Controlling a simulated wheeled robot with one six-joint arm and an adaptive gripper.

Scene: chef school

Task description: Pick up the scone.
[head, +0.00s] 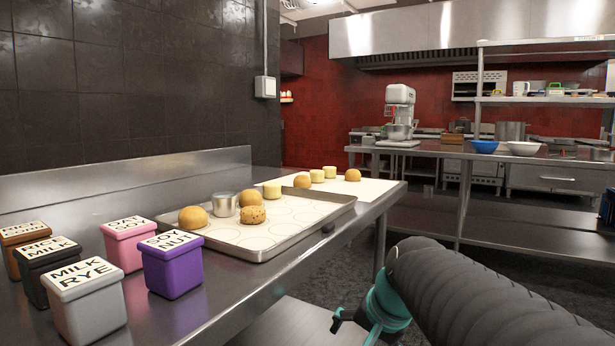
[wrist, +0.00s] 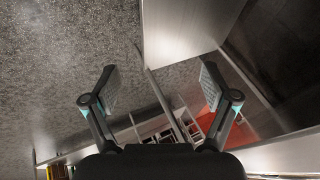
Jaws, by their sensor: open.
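Several baked goods sit on and behind the metal baking tray (head: 300,236) on the steel counter, in the head view. A lumpy, dark-speckled brown one (head: 253,215) at the tray's near edge looks most like the scone, but I cannot be certain. A smooth round bun (head: 193,218) is to its left, and another round bun (head: 250,196) is behind it. My gripper (head: 350,320) is low at the front, right of the counter and well apart from the tray. In the wrist view my gripper (wrist: 158,85) has its fingers spread and empty. No baked goods show there.
A metal cup (head: 225,203) stands on the tray beside the speckled piece. Labelled boxes, including a purple one (head: 173,266), fill the counter's near left. Pale yellow cylinders (head: 272,189) and more buns (head: 302,181) are farther back. Floor right of the counter looks open.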

